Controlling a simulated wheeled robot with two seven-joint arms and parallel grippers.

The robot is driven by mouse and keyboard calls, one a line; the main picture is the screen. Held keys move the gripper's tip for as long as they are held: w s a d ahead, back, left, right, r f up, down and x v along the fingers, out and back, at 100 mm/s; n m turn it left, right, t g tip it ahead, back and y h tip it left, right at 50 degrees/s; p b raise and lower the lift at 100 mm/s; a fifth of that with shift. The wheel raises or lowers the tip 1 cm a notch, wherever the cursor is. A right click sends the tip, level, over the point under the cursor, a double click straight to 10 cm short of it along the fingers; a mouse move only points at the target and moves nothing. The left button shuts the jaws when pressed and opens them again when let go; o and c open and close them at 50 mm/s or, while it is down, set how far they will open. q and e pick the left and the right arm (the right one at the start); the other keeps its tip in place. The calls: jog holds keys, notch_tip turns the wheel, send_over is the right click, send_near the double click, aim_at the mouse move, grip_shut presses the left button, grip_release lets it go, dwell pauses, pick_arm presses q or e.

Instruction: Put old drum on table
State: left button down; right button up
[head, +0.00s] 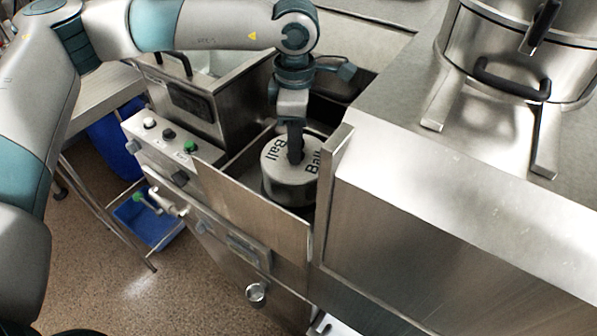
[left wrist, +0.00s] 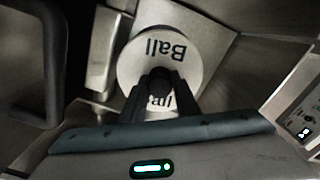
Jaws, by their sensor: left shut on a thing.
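The drum (head: 284,178) is a short light-grey cylinder with "Ball" printed twice on its top. It sits low inside a steel bay between metal walls, and its lower side is partly hidden by the front panel. My left gripper (head: 295,152) comes down from above and is shut at the middle of the drum's top. In the left wrist view the drum (left wrist: 140,65) lies under the fingers (left wrist: 158,82), which hide part of its top. What exactly the fingers clasp is hidden. A steel table (head: 100,97) shows at the left, partly behind my left arm. My right gripper is out of view.
Steel walls stand close around the drum, with an upright edge (head: 331,170) at its right. A control panel (head: 165,140) with buttons is at the left. A large steel vessel (head: 515,55) stands at the upper right. A blue bin (head: 150,215) is low at the left.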

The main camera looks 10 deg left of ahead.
pick_arm(q)
jog(key=shift+r, duration=0.25)
jog(key=shift+r+p, duration=0.35)
jog(key=shift+r, duration=1.7)
jog(key=shift+r, duration=0.3)
notch_tip(320, 180, up, 12)
jog(key=p, duration=0.3)
send_over(287, 164)
jog(key=shift+f, duration=0.1)
dwell(0.6)
